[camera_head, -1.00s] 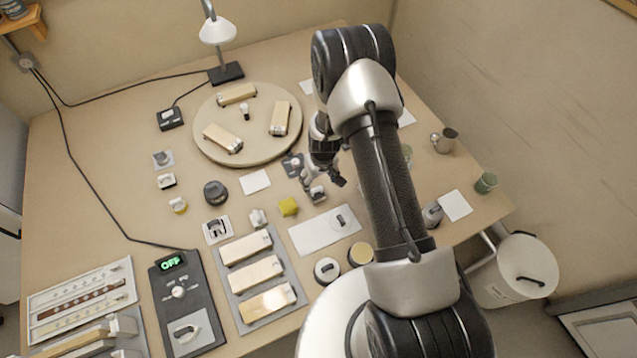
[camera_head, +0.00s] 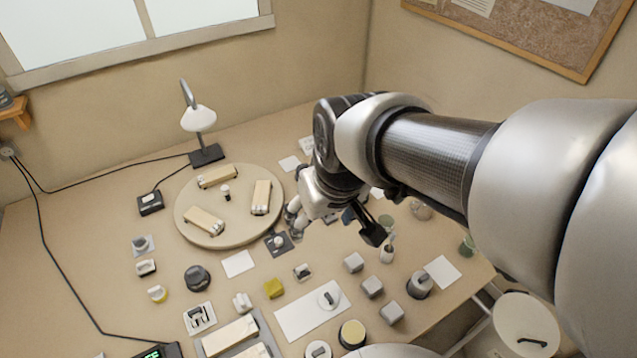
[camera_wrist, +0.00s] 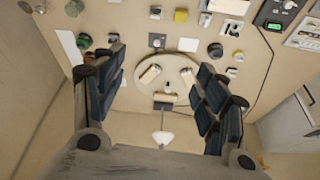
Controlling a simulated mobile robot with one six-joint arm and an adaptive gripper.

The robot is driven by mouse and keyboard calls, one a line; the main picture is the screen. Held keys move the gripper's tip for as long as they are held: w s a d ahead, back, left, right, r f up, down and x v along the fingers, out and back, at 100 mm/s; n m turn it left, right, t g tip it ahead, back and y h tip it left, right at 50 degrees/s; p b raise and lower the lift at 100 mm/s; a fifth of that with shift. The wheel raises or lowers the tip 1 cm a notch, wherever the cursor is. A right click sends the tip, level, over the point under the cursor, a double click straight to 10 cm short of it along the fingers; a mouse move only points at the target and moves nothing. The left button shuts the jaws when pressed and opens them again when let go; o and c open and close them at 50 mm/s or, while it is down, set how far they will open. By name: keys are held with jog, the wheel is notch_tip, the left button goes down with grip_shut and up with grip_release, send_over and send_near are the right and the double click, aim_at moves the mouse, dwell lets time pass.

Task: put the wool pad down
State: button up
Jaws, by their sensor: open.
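My gripper (camera_head: 335,224) is open and raised above the bench, in front of the round board. It also shows in the wrist view (camera_wrist: 160,60), with its dark fingers wide apart and nothing between them. No pad is labelled.
The round board (camera_head: 184,222) carries three wooden blocks, with a lamp (camera_head: 200,120) behind it. A white plate (camera_head: 296,322) with a knob lies in front. Several grey blocks (camera_head: 372,287) stand to its right. A blank white card (camera_head: 238,263) lies left of a dark square (camera_head: 278,243).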

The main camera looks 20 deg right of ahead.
jog(key=s+r, duration=0.2)
jog(key=s, duration=0.9)
jog(key=shift+d+r+m+t, duration=0.2)
jog(key=shift+d+m+t, duration=0.1)
jog(key=shift+m+t, duration=0.1)
notch_tip(320, 180, down, 9)
jog(key=b, duration=0.9)
jog(key=shift+f, duration=0.1)
